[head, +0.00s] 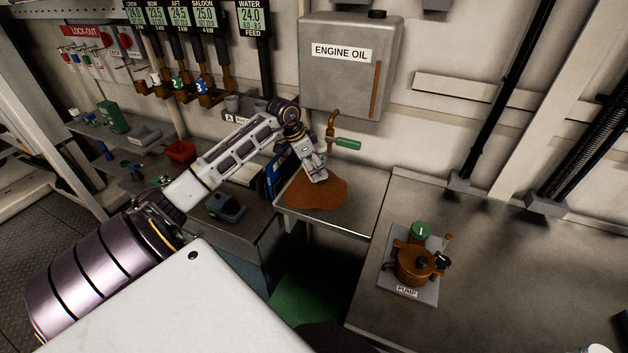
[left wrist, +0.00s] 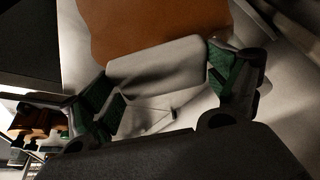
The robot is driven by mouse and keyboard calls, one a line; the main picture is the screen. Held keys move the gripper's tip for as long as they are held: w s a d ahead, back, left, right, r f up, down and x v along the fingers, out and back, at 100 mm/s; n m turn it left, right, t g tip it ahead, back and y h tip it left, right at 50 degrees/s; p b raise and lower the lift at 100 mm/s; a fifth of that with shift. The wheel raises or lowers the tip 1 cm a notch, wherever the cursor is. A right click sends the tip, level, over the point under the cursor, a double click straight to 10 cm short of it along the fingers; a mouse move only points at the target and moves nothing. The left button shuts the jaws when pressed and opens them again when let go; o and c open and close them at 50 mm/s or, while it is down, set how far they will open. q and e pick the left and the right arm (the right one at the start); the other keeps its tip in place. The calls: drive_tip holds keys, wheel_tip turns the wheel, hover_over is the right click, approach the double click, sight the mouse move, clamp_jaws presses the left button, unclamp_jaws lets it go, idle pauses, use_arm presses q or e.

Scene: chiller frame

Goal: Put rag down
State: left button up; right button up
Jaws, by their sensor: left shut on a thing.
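A pale grey rag (left wrist: 155,62) sits between the green-padded fingers of my left gripper (left wrist: 168,85) in the left wrist view, and the gripper is shut on it. In the head view my left gripper (head: 315,172) points down at the upper part of an orange-brown patch (head: 316,194). This patch lies on the metal tray (head: 345,220) below the engine oil tank (head: 345,75). The patch also shows beyond the rag in the left wrist view (left wrist: 155,25). I cannot tell whether the rag touches the surface. My right gripper is not in view.
A tap with a green handle (head: 347,143) hangs close beside my left gripper. A brass pump (head: 415,262) stands on the right-hand bench (head: 500,270), which has clear room around it. A blue device (head: 226,207) and a red bin (head: 180,151) are at the left.

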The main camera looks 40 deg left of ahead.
sight(318, 187)
use_arm(q)
drive_tip(key=shift+w, duration=0.2)
drive_tip(key=shift+f, duration=1.05)
drive_tip(key=shift+f, duration=0.15)
wheel_tip(318, 187, down, 4)
drive_tip(key=shift+r+p, duration=0.25)
drive_tip(key=shift+p, duration=0.25)
drive_tip(key=shift+w+a+f, duration=0.1)
drive_tip(key=shift+w+f, duration=0.05)
drive_tip(key=shift+f, duration=0.4)
drive_tip(key=shift+f, duration=0.25)
drive_tip(key=o, duration=0.7)
